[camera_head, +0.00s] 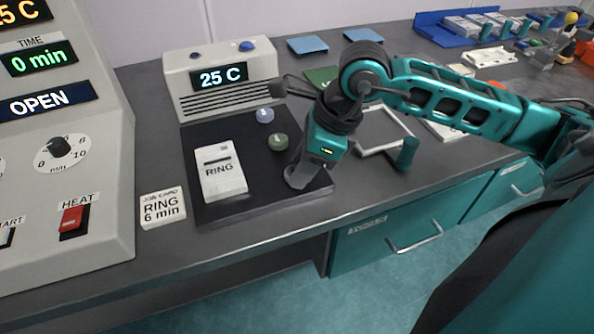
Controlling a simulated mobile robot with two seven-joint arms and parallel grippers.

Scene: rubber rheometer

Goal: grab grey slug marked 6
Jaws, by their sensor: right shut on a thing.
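My right gripper (298,181) reaches down to the front right part of the dark plate (240,206) in front of the 25 C unit. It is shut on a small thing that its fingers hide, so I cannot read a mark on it. Two small round slugs stand on the plate behind the gripper: a pale grey-violet one (265,115) and a grey-green one (278,141). Their marks are too small to read. No slug clearly marked 6 shows. My left gripper is not in view.
A white RING block (220,171) lies on the plate's left. The RING 6 min card (163,208) stands beside it, near the rheometer (62,150), which reads OPEN. The 25 C unit (222,78) is behind. A pale square frame (384,131) lies to the right.

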